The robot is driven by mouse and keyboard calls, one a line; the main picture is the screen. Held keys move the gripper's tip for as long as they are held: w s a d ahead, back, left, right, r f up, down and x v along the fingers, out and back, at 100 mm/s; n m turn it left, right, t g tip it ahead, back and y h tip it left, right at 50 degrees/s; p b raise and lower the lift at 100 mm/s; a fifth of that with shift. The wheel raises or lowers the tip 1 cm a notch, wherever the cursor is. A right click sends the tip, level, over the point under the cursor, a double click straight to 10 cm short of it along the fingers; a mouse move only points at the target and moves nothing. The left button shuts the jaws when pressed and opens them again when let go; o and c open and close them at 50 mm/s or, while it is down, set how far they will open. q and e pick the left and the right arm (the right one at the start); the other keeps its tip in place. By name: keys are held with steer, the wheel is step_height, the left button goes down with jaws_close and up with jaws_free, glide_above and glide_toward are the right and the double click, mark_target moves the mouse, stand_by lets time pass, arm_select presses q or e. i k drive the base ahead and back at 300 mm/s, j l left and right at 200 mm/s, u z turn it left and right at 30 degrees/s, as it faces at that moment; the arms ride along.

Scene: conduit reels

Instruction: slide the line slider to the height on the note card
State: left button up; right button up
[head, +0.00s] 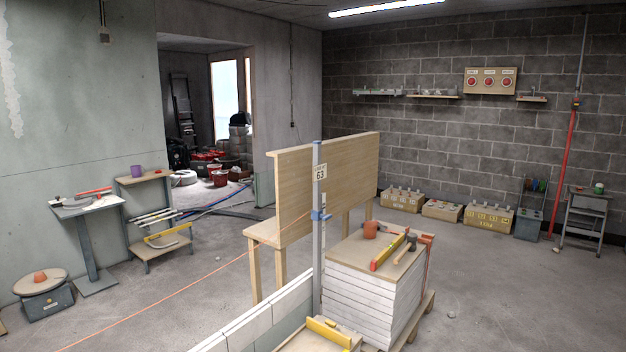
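The line slider (320,215) is a small blue clamp on an upright grey post (317,260). It sits around the post's middle, just below the note card. The white note card (320,172) is on the upper part of the post and shows the number 63, with a smaller line of text above it. An orange string line (190,286) runs from near the slider down to the lower left. Any scale marks on the post are too small to read. Neither of my grippers is in view.
A low block wall (262,320) meets the post's foot. Right of it is a pallet stack of white boards (365,300) with tools on top. A wooden bench with a tall panel (340,175) stands behind the post. Floor (500,290) at the right is mostly clear.

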mark_target(316, 216)
steer(key=i+l+u, duration=0.1)
steer(key=l, duration=0.3)
steer(key=i+l, duration=0.3)
steer(key=i+l+u, duration=0.15)
steer(key=l, duration=0.3)
steer(key=i, duration=0.05)
